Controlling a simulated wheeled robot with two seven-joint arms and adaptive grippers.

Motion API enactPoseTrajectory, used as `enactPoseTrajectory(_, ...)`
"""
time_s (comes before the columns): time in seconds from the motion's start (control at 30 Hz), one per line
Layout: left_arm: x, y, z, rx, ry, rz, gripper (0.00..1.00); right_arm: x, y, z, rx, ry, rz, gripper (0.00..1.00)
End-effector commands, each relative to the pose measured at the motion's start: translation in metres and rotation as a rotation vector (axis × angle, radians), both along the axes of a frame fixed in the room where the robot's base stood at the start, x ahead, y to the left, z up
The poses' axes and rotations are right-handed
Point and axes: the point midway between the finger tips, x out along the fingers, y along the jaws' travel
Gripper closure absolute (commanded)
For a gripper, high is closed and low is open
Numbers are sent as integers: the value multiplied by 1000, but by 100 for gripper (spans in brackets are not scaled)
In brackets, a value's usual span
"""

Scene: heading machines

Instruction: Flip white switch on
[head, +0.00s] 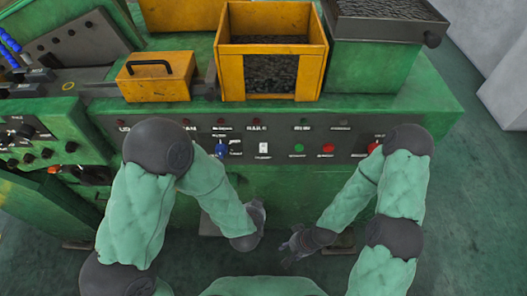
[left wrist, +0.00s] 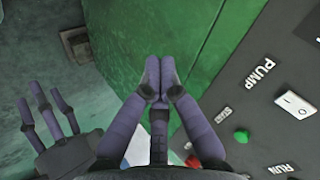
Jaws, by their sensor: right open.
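The white switch (head: 263,148) is a small upright rectangle on the dark control panel, right of a blue knob. It also shows in the left wrist view (left wrist: 294,105), beside the label PUMP. My left gripper (head: 257,214) hangs below the switch, in front of the green machine front, and does not touch the panel. In the left wrist view its fingertips (left wrist: 159,68) are together with nothing visible between them. My right gripper (head: 290,244) is open and empty, low and right of the left one. Its spread fingers show at the left of the left wrist view (left wrist: 45,110).
The dark panel (head: 277,164) also carries a blue knob (head: 220,149), a green button (head: 299,148) and a red button (head: 328,148). Yellow bins (head: 230,62) stand above it. A second green control box (head: 62,118) stands at left. Floor (head: 455,220) is clear at right.

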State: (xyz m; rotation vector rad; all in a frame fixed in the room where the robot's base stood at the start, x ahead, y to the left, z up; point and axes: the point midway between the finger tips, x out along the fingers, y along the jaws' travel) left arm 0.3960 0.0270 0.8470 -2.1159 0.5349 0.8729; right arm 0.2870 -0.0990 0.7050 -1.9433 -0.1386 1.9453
Motion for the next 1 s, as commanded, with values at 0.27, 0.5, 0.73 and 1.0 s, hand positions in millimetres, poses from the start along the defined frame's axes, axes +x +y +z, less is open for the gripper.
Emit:
enactPoseTrajectory(0.27,-3,-23,106,354,-287,-229,100,0,0,40,0,0,0,55)
enactPoseTrajectory(0.5,-12,-28,150,553,-405,-308,100,0,0,54,0,0,0,55)
enactPoseTrajectory(0.73,-14,-28,157,596,-424,-322,100,0,0,55,0,0,0,55)
enactPoseTrajectory(1.0,-13,-28,156,594,-423,-321,100,0,0,55,0,0,0,55)
